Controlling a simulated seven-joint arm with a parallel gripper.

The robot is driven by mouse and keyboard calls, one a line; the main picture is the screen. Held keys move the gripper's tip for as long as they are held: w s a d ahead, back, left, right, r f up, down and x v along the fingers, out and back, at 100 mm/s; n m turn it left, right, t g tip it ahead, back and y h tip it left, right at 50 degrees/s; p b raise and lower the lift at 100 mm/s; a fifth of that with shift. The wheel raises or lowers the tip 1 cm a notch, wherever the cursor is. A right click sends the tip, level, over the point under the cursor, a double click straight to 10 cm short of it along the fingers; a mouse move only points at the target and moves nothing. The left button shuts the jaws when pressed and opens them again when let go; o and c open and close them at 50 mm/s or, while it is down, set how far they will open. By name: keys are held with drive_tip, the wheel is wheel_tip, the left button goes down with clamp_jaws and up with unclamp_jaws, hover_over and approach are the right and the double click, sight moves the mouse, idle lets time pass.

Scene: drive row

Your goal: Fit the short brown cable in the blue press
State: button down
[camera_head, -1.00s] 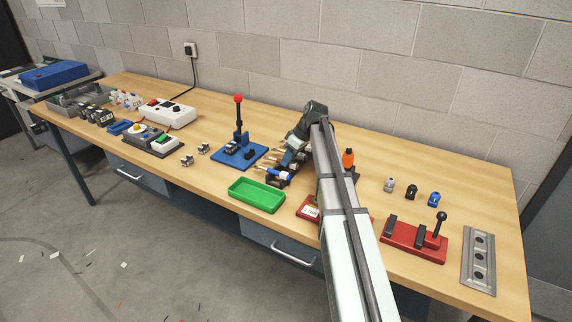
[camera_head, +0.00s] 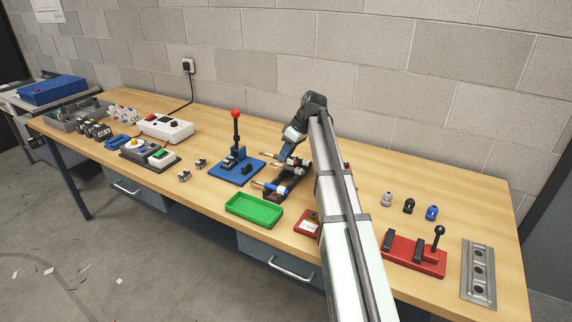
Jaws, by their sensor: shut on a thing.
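The blue press (camera_head: 236,171) stands mid-bench, with an upright lever topped by a red ball. My gripper (camera_head: 284,157) is right of the press, over the far part of a dark cable rack (camera_head: 293,190). It is shut on a thin cable (camera_head: 268,154) whose brownish end points left toward the press. The jaws and most of that cable are too small and covered to see well. Other cables lie on the rack, one with a blue and white body (camera_head: 276,188) at the near end. I cannot tell whether the held cable is clear of the rack.
A green tray (camera_head: 254,210) lies in front of the press and rack. A red press (camera_head: 414,254) and several small connectors (camera_head: 409,205) are at the right. Small grey parts (camera_head: 192,169) sit left of the blue press. My arm covers the bench right of the rack.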

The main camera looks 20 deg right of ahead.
drive_tip(key=shift+r, duration=0.5)
drive_tip(key=shift+n+g, duration=0.5)
drive_tip(key=shift+n, duration=0.2)
drive_tip(key=w+a, duration=0.3)
drive_tip(key=a, duration=0.1)
drive_tip(key=w+a+f, duration=0.1)
drive_tip(key=w+a, duration=0.3)
drive_tip(key=a, duration=0.1)
drive_tip(key=w+a+f, duration=0.1)
drive_tip(key=w+a, duration=0.2)
drive_tip(key=a, duration=0.2)
drive_tip(key=shift+w+a, duration=0.15)
drive_tip(key=shift+a, duration=0.1)
drive_tip(key=shift+m+t, duration=0.5)
drive_tip(key=shift+m, duration=0.2)
drive_tip(key=shift+w+d+f, duration=0.1)
drive_tip(key=shift+w+f, duration=0.4)
drive_tip(key=shift+f, duration=0.45)
drive_tip(key=shift+w+d+f, duration=0.1)
drive_tip(key=shift+w+f, duration=0.35)
drive_tip(key=shift+f, duration=0.55)
drive_tip(key=shift+w+d+f, duration=0.1)
drive_tip(key=shift+w+f, duration=0.4)
drive_tip(key=shift+f, duration=0.45)
drive_tip(key=shift+f, duration=0.5)
